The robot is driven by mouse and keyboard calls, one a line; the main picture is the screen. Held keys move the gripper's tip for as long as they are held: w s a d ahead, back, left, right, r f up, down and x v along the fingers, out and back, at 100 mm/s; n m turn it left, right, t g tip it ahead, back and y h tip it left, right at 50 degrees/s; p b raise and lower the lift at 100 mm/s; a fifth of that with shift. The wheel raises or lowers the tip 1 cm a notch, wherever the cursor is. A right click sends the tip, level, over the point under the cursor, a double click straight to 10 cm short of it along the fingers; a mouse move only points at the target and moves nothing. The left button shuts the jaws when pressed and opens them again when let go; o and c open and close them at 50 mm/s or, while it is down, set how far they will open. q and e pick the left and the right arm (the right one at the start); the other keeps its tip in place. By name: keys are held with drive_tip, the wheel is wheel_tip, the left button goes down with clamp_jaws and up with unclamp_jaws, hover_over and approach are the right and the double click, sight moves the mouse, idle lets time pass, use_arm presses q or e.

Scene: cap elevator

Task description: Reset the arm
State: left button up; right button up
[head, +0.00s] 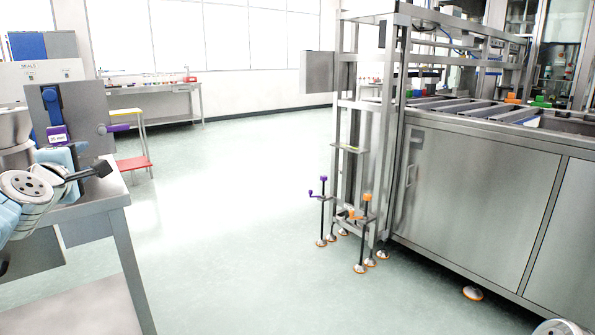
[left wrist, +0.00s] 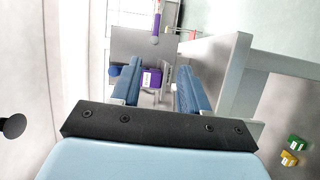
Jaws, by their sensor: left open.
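My left gripper (left wrist: 158,68) is open, with its two blue fingers apart in the left wrist view. A purple block with a white label (left wrist: 151,77) shows between the fingers, beyond them; I cannot tell whether they touch it. In the head view the purple block (head: 57,135) is in front of an upright grey plate (head: 72,108), just above my left gripper (head: 62,156) at the left side. The fingers are hard to make out there. My right gripper is not in view.
The plate stands by a grey metal table (head: 95,203) at the left. A large steel machine (head: 480,195) fills the right, with purple and orange hand cranks (head: 366,207) at its near corner. The pale green floor between is clear. A red-shelved stand (head: 134,163) is behind the table.

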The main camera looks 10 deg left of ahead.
use_arm(q)
drive_tip(key=w+d+f+m+g+h, duration=0.25)
drive_tip(key=w+d+f, duration=0.3)
drive_tip(key=f, duration=0.55)
drive_tip(key=w+d+f+m+g+h, duration=0.15)
drive_tip(key=w+d+f+m, duration=0.35)
drive_tip(key=f, duration=0.6)
drive_tip(key=d+f+m+g+h, duration=0.15)
drive_tip(key=d+f, duration=0.35)
drive_tip(key=f, duration=0.5)
drive_tip(key=d+f+m+g+h, duration=0.1)
drive_tip(key=d+f+m+h, duration=0.1)
drive_tip(key=d+f, duration=0.5)
drive_tip(key=s+d+f+m+g+h, duration=0.15)
drive_tip(key=s+d+f, duration=0.3)
drive_tip(key=f, duration=0.45)
drive_tip(key=s+d+f+m+g+h, duration=0.1)
drive_tip(key=s+d+f+m+g, duration=0.25)
drive_tip(key=f, duration=0.65)
drive_tip(key=s+d+f+m+g+h, duration=0.1)
drive_tip(key=s+d+f, duration=0.3)
drive_tip(key=s, duration=0.5)
drive_tip(key=s+d+f+m+g+h, duration=0.1)
drive_tip(key=s+d+f+m, duration=0.3)
drive_tip(key=s+d, duration=0.5)
drive_tip(key=shift+s+f+g, duration=0.15)
drive_tip(key=shift+f+g, duration=0.5)
drive_tip(key=shift+g, duration=0.2)
